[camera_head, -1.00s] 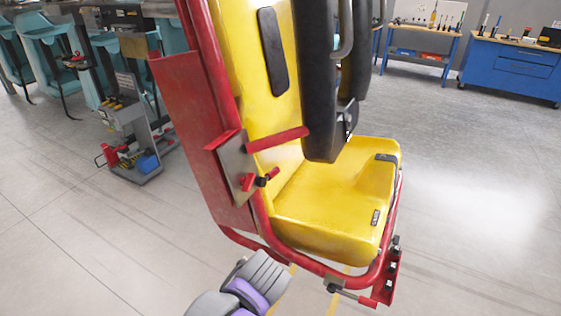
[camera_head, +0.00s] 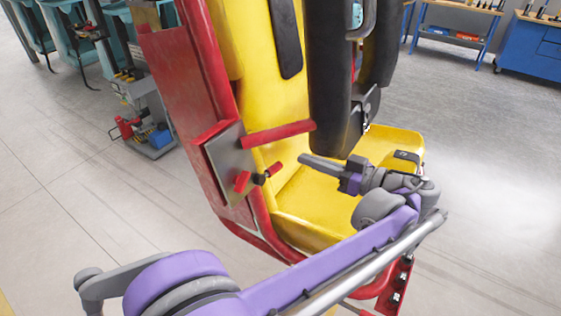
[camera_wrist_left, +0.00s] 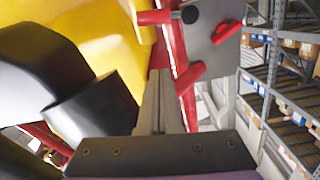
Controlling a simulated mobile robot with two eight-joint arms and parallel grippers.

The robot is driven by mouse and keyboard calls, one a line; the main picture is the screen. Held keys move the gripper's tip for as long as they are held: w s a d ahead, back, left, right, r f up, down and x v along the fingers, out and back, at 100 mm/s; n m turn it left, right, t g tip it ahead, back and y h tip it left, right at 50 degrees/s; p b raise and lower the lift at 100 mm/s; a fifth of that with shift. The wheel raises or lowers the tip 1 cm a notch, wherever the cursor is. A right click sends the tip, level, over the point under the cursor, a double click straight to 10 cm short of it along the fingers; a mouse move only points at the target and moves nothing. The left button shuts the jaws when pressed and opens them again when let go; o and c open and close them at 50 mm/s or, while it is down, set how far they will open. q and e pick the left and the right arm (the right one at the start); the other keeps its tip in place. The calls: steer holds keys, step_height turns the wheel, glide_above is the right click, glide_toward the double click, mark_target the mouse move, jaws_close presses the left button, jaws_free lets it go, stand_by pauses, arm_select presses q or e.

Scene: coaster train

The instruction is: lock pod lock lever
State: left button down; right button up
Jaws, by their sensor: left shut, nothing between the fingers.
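The pod is a yellow seat (camera_head: 262,110) in a red tube frame. A grey plate (camera_head: 222,160) on its side carries a long red bar (camera_head: 279,134) and a small red lever with a black knob (camera_head: 259,179); I cannot tell for sure which is the lock lever. My left gripper (camera_head: 303,158) is shut and empty, its tip pointing left, just right of these parts and apart from the knob. In the left wrist view the shut fingers (camera_wrist_left: 158,82) point up toward the red frame tube, with the grey plate (camera_wrist_left: 212,35) at upper right. My right gripper is out of view.
A black padded restraint (camera_head: 330,75) hangs over the seat, close above my left gripper. A grey tool cart (camera_head: 150,115) stands behind at left, and blue workbenches (camera_head: 528,48) stand at the back right.

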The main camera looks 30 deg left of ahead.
arm_select(q)
steer(key=a, duration=0.1)
glide_above(278, 168)
steer(key=a, duration=0.1)
steer(key=shift+w+f+p, duration=0.15)
steer(key=shift+f+p, duration=0.2)
steer(key=shift+f, duration=0.05)
steer(key=f, duration=0.1)
steer(key=d+f, duration=0.1)
steer(key=f, duration=0.1)
steer(key=shift+s, duration=0.2)
steer(key=shift+s+d+f, duration=0.1)
steer(key=shift+d+f, duration=0.05)
steer(key=shift+f, duration=0.25)
